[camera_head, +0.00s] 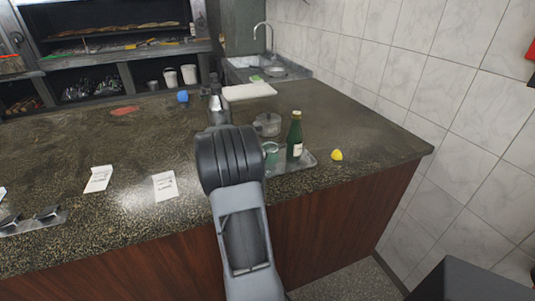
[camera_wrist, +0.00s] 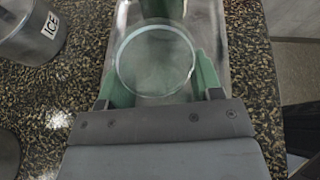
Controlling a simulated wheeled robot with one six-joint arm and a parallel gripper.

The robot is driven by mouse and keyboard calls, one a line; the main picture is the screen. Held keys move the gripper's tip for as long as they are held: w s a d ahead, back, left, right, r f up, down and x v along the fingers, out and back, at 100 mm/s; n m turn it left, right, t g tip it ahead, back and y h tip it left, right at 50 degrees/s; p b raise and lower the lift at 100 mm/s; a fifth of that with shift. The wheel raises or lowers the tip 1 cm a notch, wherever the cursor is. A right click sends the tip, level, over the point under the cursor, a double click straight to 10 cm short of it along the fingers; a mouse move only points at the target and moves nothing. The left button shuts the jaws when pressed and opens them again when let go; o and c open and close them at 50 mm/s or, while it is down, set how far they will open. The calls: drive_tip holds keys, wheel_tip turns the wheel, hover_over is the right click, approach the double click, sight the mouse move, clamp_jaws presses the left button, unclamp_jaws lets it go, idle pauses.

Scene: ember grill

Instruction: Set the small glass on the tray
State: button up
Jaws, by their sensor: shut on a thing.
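The small clear glass (camera_wrist: 155,62) shows from above as a round rim between the two green fingers of my gripper (camera_wrist: 158,80), which is shut on it. In the head view the glass (camera_head: 270,148) shows just right of my arm, which hides most of my gripper. The shiny tray (camera_head: 305,160) lies near the counter's front edge, with a green bottle (camera_head: 295,136) on it. In the wrist view the glass is over the tray (camera_wrist: 215,22); whether its base touches the tray is hidden.
A metal ice bucket (camera_wrist: 35,28) labelled ICE stands left of the tray in the wrist view. A yellow lemon (camera_head: 337,155) lies right of the tray. A white board (camera_head: 248,91) and paper slips (camera_head: 164,186) lie on the counter (camera_head: 385,140). The counter's right end is mostly clear.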

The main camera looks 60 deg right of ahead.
drive_tip(key=shift+f, duration=0.15)
drive_tip(key=o, duration=1)
drive_tip(key=shift+c, duration=0.2)
drive_tip(key=shift+r, duration=0.3)
drive_tip(key=v, duration=1.2)
drive_tip(key=s+a+f+m+t+y, duration=0.1)
drive_tip(key=a+m+t+y, duration=0.1)
drive_tip(key=a, duration=0.4)
drive_tip(key=a+f+m+t+y, duration=0.1)
drive_tip(key=a+m+t+y, duration=0.1)
drive_tip(key=a, duration=0.4)
drive_tip(key=s+a+f+m+t+y, duration=0.1)
drive_tip(key=a+m+t+y, duration=0.1)
drive_tip(key=a, duration=0.5)
drive_tip(key=shift+s, duration=0.3)
drive_tip(key=s+a+f+m+t+y, duration=0.1)
drive_tip(key=s+a+m+t+y, duration=0.1)
drive_tip(key=a, duration=0.5)
drive_tip(key=s+a+f+m+t+y, duration=0.1)
drive_tip(key=s+a+m+t+y, duration=0.1)
drive_tip(key=a+m+y, duration=0.2)
drive_tip(key=a, duration=0.3)
drive_tip(key=shift+s+a+f+m, duration=0.2)
drive_tip(key=shift+s+a+m, duration=0.1)
drive_tip(key=shift+a, duration=0.1)
